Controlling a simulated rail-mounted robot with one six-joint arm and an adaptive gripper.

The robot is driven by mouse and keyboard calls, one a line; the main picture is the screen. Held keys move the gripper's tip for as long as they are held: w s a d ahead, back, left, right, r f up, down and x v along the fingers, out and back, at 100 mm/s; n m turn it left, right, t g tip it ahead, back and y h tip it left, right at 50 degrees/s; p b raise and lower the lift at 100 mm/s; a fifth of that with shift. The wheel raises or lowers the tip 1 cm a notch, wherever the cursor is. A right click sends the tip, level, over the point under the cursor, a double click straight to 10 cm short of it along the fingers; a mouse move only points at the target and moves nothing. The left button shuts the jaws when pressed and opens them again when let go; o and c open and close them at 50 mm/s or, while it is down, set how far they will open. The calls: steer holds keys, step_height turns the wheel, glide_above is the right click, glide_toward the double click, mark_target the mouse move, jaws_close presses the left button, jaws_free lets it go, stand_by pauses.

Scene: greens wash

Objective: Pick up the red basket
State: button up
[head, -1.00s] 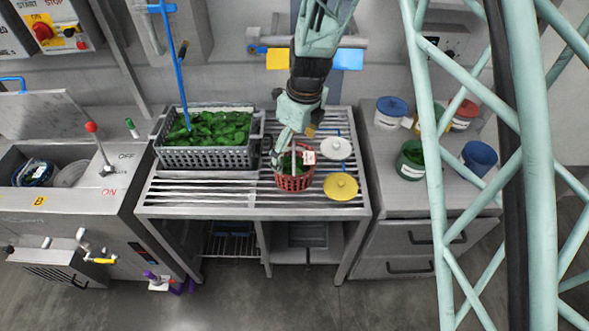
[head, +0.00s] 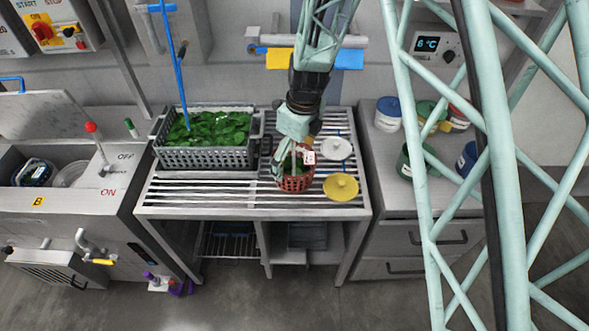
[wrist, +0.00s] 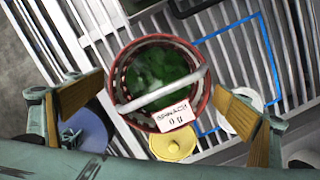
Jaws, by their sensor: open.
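The red basket (head: 293,183) stands on the slatted metal table, with greens inside. It has a pale handle arched over its top and a white printed tag on its rim. In the wrist view the red basket (wrist: 117,75) lies between and beyond my fingers, its handle crossing the opening. My gripper (head: 296,160) is over the basket in the head view and hides part of it. In the wrist view my gripper (wrist: 160,105) is open, with one wood-coloured finger pad on each side of the basket. I cannot tell whether a finger touches the handle.
A grey crate of greens (head: 208,158) stands left of the basket. A yellow lid (head: 341,187) and a white lid (head: 337,148) lie close to its right. A blue outline (wrist: 262,50) marks the slats. Several tubs, including a blue-lidded one (head: 388,114), stand on the right counter.

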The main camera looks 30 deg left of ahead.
mark_target(294, 152)
steer(key=shift+c, duration=0.7)
steer(key=c, duration=1.4)
steer(key=shift+r, duration=0.4)
steer(key=shift+r+p, duration=0.3)
steer(key=shift+r, duration=1.05)
steer(key=s+d+r, duration=0.1)
steer(key=s+d, duration=0.9)
steer(key=d, duration=0.1)
steer(key=shift+s+d+r, duration=0.2)
steer(key=shift+s+r, duration=0.05)
steer(key=shift+s, duration=0.05)
steer(key=shift+s+d, duration=0.15)
